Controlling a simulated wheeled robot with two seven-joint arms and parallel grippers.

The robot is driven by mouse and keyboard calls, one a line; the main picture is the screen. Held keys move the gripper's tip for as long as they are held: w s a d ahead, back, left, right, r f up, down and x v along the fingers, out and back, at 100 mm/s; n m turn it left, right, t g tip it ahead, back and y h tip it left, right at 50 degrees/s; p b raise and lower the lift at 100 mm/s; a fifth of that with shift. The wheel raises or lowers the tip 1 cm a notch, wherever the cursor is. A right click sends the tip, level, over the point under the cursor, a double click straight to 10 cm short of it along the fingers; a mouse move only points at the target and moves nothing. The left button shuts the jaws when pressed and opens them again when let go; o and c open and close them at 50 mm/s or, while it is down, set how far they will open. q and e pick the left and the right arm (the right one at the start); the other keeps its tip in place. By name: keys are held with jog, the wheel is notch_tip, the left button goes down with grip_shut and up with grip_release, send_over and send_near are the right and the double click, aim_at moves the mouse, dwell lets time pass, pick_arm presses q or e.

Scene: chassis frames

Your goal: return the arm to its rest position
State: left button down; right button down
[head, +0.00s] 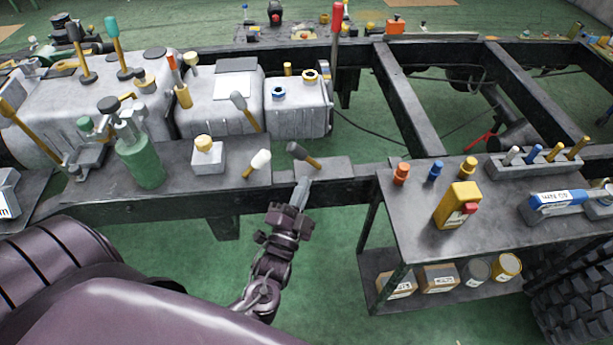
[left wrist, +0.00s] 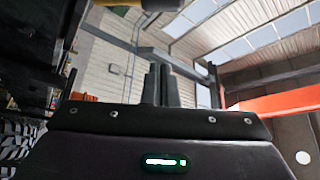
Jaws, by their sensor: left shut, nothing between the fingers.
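My left gripper (head: 301,192) is in the middle of the head view, in front of the chassis rail. Its fingers are together and hold nothing. A dark-headed hammer with a wooden handle (head: 311,161) lies on the rail plate just beyond the fingertips; I cannot tell if they touch it. In the left wrist view the closed fingers (left wrist: 160,85) point up toward the roof and wall of the hall. My right gripper does not show in either view.
A dark cart (head: 420,215) with bottles, a yellow container (head: 457,206) and a socket rack stands at the right. A green gas bottle (head: 139,155) and a white-headed mallet (head: 257,162) are on the left ledge. Green floor (head: 335,270) shows between my arm and the cart.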

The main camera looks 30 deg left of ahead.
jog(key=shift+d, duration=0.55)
pick_arm(q)
jog(key=shift+f, duration=0.15)
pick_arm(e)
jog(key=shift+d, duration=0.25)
pick_arm(q)
jog(key=s+f+n+g+h, duration=0.1)
jog(key=s+f+g, duration=0.2)
jog(key=f, duration=0.6)
jog(key=s+f+n+g, duration=0.1)
jog(key=s+f+g, duration=0.15)
jog(key=f, duration=0.65)
jog(key=s+f+n+g+h, duration=0.15)
jog(key=f+g, duration=0.25)
jog(key=f, duration=0.6)
jog(key=s+f+n+g, duration=0.1)
jog(key=s+f+g, duration=0.2)
jog(key=s+f, duration=0.3)
jog(key=s+f+n+g+p, duration=0.1)
jog(key=s+f+g, duration=0.3)
jog(key=s, duration=0.9)
jog(key=s+f+n+g, duration=0.2)
jog(key=s+f+g, duration=0.1)
jog(key=s+f, duration=0.5)
jog(key=shift+s+g+p, duration=0.35)
jog(key=shift+s, duration=0.35)
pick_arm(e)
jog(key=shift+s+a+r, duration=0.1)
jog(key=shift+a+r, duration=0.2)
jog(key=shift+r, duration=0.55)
